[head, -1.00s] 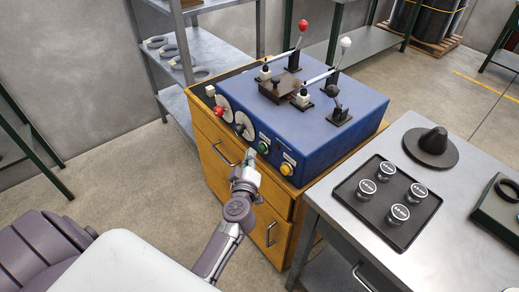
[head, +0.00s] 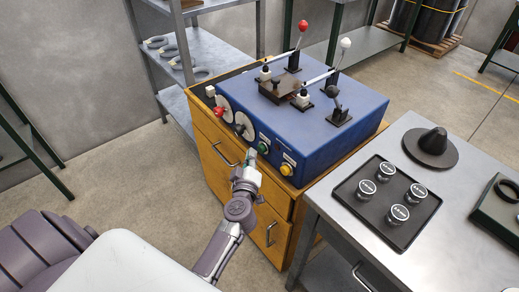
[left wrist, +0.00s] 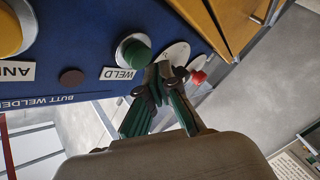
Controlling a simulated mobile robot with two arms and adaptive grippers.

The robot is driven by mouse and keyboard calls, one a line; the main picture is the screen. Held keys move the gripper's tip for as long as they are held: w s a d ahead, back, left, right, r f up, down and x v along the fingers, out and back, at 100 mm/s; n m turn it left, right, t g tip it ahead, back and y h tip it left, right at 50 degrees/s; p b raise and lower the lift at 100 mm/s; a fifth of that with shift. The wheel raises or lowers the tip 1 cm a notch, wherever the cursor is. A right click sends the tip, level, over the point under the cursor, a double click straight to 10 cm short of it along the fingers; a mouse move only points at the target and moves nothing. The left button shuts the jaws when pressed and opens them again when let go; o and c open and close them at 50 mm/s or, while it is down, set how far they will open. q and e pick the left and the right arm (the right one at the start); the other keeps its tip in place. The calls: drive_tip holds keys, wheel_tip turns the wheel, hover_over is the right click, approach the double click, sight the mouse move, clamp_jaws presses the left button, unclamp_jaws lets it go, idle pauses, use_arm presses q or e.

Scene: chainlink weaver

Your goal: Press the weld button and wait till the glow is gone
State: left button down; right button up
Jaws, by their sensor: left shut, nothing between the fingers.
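The blue butt welder (head: 322,133) stands on a wooden cabinet. The green weld button (head: 263,147) is on its front panel; in the left wrist view the green button (left wrist: 137,56) sits in a pale ring beside the "WELD" label (left wrist: 118,74). My left gripper (head: 251,154) is shut and empty, its tips close to the button. In the left wrist view its fingertips (left wrist: 164,70) are beside the button's edge; I cannot tell if they touch it. The clamp area (head: 283,88) on top shows no visible glow. My right gripper is not in view.
A yellow button (head: 286,169) sits right of the green one. Dials with a red knob (head: 219,112) and a black knob (head: 240,128) are to the left. Levers rise from the top. A metal table (head: 345,203) with a black tray (head: 350,212) stands at the right.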

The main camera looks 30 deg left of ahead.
use_arm(q)
drive_tip(key=shift+w+d, duration=0.1)
drive_tip(key=shift+w, duration=0.2)
drive_tip(key=shift+w+d, duration=0.2)
drive_tip(key=shift+w, duration=0.2)
idle(0.7)
drive_tip(key=shift+s+p, duration=0.1)
drive_tip(key=shift+p, duration=0.2)
drive_tip(key=shift+s+a+p, duration=0.3)
drive_tip(key=shift+s+a, duration=0.05)
drive_tip(key=shift+s, duration=0.35)
drive_tip(key=s, duration=0.1)
drive_tip(key=s+a, duration=0.1)
drive_tip(key=s, duration=0.1)
drive_tip(key=s+a+p, duration=0.1)
drive_tip(key=shift+s, duration=0.3)
idle(0.6)
